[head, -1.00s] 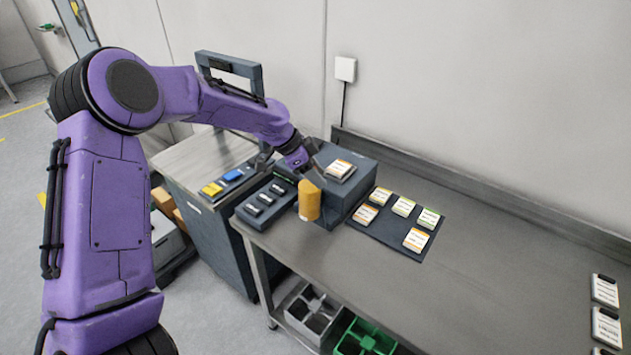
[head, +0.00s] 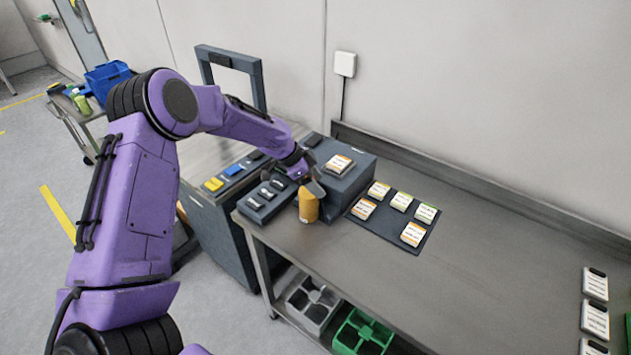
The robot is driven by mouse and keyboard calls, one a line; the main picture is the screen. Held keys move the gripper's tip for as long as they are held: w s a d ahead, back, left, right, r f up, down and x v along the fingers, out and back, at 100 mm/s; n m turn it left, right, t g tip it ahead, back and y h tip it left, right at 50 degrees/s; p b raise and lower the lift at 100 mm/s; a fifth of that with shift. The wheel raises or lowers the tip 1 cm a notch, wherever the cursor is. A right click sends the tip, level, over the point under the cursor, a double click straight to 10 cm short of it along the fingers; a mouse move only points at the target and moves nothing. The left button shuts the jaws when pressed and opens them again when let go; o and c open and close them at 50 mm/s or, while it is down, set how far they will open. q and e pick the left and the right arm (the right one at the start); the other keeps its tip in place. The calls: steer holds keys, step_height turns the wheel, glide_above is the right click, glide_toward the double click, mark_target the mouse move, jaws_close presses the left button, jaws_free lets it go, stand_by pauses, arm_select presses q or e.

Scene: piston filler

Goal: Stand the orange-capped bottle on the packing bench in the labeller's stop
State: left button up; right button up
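An amber-orange bottle (head: 308,208) appears upright at the left front corner of the dark grey labeller (head: 350,181), on the bench's left end. Its cap is hard to tell from its body at this size. The labeller carries a white-and-orange label stack (head: 338,163) on top. The stop cannot be made out behind the bottle and gripper. My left gripper (head: 312,186) is at the bottle's top, pointing down toward it. Its fingers are small and partly hidden, so I cannot tell whether they grip the bottle. My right gripper is out of view.
A dark mat (head: 393,220) with several label stacks lies right of the labeller. A control box (head: 265,201) with black switches is left of the bottle. White labelled items (head: 595,302) lie at the bench's right end. The bench middle (head: 480,260) is clear.

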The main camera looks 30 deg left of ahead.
arm_select(q)
steer(key=shift+a+r, duration=0.1)
steer(key=shift+r, duration=0.1)
steer(key=b+v, duration=0.2)
steer(key=v, duration=0.9)
steer(key=shift+r, duration=0.35)
steer(key=shift+s+f, duration=0.1)
